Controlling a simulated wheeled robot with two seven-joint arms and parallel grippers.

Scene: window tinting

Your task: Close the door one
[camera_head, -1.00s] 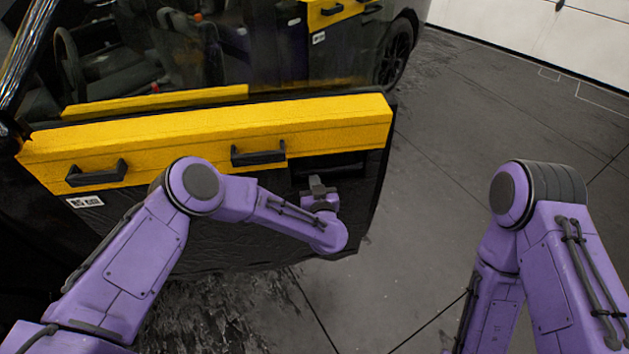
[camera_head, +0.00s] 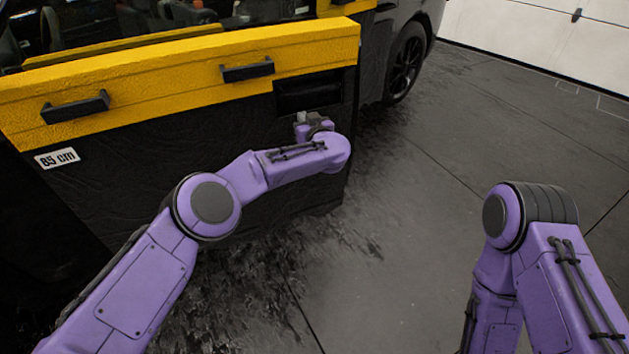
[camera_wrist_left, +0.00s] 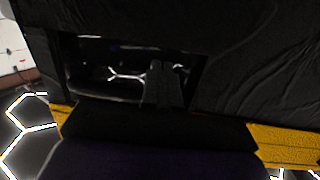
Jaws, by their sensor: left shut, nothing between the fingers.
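My left gripper (camera_head: 304,121) is at the door's right part, just below a dark recess (camera_head: 308,92). In the left wrist view the gripper (camera_wrist_left: 164,84) is shut and empty, its fingers in front of the recess (camera_wrist_left: 90,72). I cannot tell whether it touches the door. My right arm shows at the right, but its gripper is out of view.
The car's dark body and wheel (camera_head: 405,66) are behind the door's right edge. Dark tiled floor (camera_head: 430,190) between the door and my right arm is clear. A white wall or garage door (camera_head: 540,35) stands at the back right.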

